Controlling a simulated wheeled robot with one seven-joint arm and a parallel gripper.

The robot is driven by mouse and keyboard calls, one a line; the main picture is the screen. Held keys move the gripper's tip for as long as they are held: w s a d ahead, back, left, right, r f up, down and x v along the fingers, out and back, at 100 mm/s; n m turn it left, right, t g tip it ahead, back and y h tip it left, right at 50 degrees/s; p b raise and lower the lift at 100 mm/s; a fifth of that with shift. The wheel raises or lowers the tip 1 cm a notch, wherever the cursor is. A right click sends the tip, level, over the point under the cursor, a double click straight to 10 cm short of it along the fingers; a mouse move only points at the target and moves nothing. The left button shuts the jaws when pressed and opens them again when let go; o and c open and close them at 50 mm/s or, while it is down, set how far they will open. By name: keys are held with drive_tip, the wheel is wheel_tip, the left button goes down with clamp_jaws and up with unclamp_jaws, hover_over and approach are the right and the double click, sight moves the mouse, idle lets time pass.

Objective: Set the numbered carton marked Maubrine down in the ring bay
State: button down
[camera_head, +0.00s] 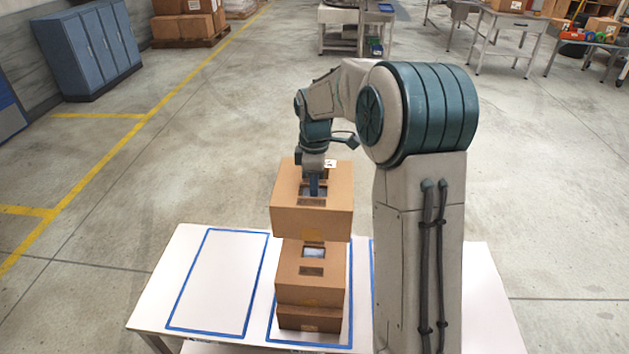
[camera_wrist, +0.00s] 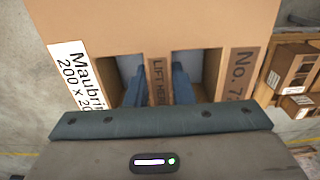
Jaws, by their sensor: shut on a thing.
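The carton marked Maubrine (camera_head: 312,217) is brown and hangs from my gripper (camera_head: 314,188), in front of or over the table. In the wrist view, the carton (camera_wrist: 150,25) shows the labels "Maubrine" and "No. 7", the latter partly cut off. My gripper's fingers (camera_wrist: 158,85) reach into its two hand holes and are shut on the "LIFT HERE" strip between them. The white table (camera_head: 495,315) has bays outlined in blue tape. The left bay (camera_head: 218,280) is empty. I see no ring sign, so I cannot tell which is the ring bay.
Two stacked cartons, an upper (camera_head: 318,288) and a lower (camera_head: 310,318), stand in the middle bay, just below the held carton in the picture. My arm hides much of the table's right side. Blue cabinets (camera_head: 90,50) and a loaded pallet (camera_head: 190,38) stand far back.

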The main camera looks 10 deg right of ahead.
idle(0.3)
drive_tip(key=shift+f+b, duration=3.7)
drive_tip(key=shift+f, duration=2.05)
drive_tip(key=shift+f, duration=0.3)
drive_tip(key=c, duration=1.2)
unclamp_jaws()
drive_tip(key=shift+o, duration=0.2)
drive_tip(key=shift+r, duration=0.1)
